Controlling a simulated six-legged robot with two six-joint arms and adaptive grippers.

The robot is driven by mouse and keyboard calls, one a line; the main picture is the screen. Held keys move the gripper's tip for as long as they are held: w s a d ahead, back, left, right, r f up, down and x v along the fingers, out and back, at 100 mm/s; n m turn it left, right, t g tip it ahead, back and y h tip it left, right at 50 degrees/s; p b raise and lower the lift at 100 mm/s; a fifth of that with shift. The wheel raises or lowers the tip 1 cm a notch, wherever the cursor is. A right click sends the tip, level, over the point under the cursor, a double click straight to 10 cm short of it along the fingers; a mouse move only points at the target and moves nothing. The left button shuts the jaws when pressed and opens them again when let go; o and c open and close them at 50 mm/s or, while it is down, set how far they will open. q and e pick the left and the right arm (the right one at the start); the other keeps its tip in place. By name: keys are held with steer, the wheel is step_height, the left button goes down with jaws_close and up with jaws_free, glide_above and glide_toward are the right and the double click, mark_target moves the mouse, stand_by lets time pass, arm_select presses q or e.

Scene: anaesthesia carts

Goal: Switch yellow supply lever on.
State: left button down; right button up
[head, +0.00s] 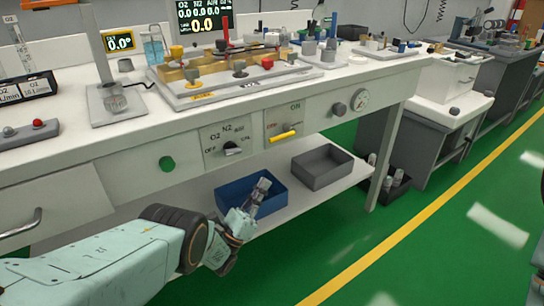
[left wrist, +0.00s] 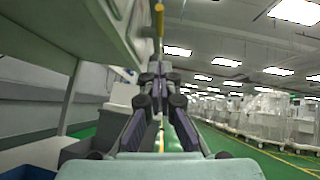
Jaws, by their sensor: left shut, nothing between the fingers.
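The yellow supply lever (head: 283,136) is on the front panel of the white bench, below a plate (head: 284,117) with an ON mark at its upper right. It lies nearly level, its right end slightly higher. In the left wrist view, the yellow lever (left wrist: 159,18) shows at the top, beyond the fingertips. My left gripper (head: 264,184) is shut and empty, below and left of the lever, apart from it. In the left wrist view my left gripper (left wrist: 160,68) points toward the bench front's edge.
A black selector knob (head: 232,149) and a green knob (head: 167,163) sit left of the lever; a grey knob (head: 339,109) and gauge (head: 361,98) sit right. A blue bin (head: 232,190) and grey bin (head: 322,167) stand on the lower shelf. Green floor is free at right.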

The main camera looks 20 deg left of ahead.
arm_select(q)
steer(key=w+d+r+b, duration=0.1)
steer(key=w+r, duration=0.3)
steer(key=r, duration=0.4)
steer(key=shift+w+d+b, duration=0.2)
steer(key=shift+b, duration=0.35)
steer(key=shift+w+r, duration=0.15)
